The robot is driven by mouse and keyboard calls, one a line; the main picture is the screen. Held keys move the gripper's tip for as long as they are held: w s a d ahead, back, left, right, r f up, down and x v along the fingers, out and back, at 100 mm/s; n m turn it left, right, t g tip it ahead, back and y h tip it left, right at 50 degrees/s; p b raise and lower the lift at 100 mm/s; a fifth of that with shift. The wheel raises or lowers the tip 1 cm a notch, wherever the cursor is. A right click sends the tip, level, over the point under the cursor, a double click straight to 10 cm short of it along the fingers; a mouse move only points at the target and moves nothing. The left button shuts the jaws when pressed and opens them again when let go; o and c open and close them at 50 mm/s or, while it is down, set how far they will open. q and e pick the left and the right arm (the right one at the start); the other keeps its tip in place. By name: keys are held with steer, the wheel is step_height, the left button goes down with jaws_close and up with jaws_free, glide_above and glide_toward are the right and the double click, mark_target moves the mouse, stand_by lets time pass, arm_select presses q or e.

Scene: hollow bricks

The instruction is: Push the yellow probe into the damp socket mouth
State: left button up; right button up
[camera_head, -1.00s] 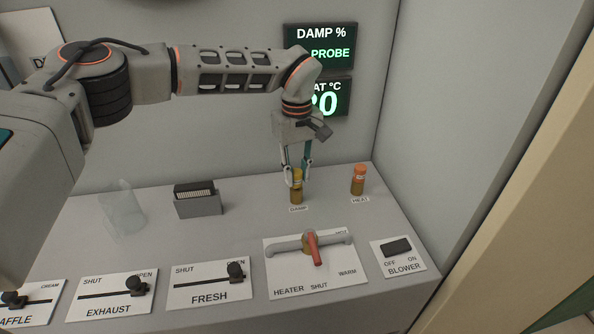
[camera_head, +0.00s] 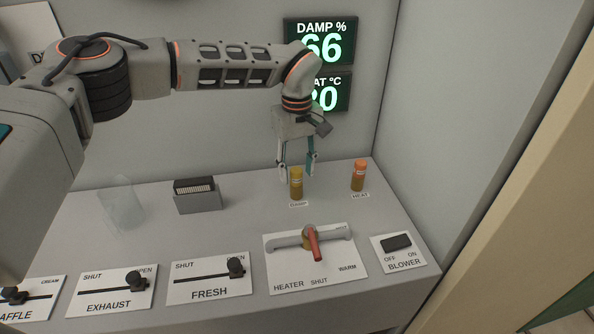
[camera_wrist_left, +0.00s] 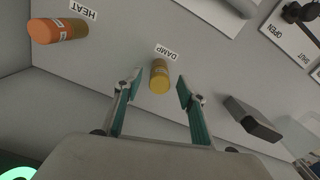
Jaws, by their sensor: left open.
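The yellow probe (camera_head: 296,180) stands upright at the spot labelled DAMP on the grey bench top; the socket mouth is hidden beneath it. In the left wrist view the yellow probe (camera_wrist_left: 159,76) shows between and beyond the fingertips. My left gripper (camera_head: 297,172) is open, its fingers just above and around the probe's top, not closed on it. It also shows in the left wrist view (camera_wrist_left: 157,88), with a gap on each side of the probe. The DAMP display (camera_head: 320,45) reads 66. My right gripper is in neither view.
An orange-capped probe (camera_head: 359,176) stands at HEAT, to the right. A dark-topped grey block (camera_head: 197,196) and a clear container (camera_head: 121,207) stand to the left. Sliders, a red-handled heater valve (camera_head: 314,246) and a blower switch (camera_head: 397,243) line the front.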

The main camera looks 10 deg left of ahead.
arm_select(q)
step_height(320, 180, up, 11)
steer(key=shift+r, duration=0.15)
steer(key=shift+s, duration=0.1)
stand_by(0.4)
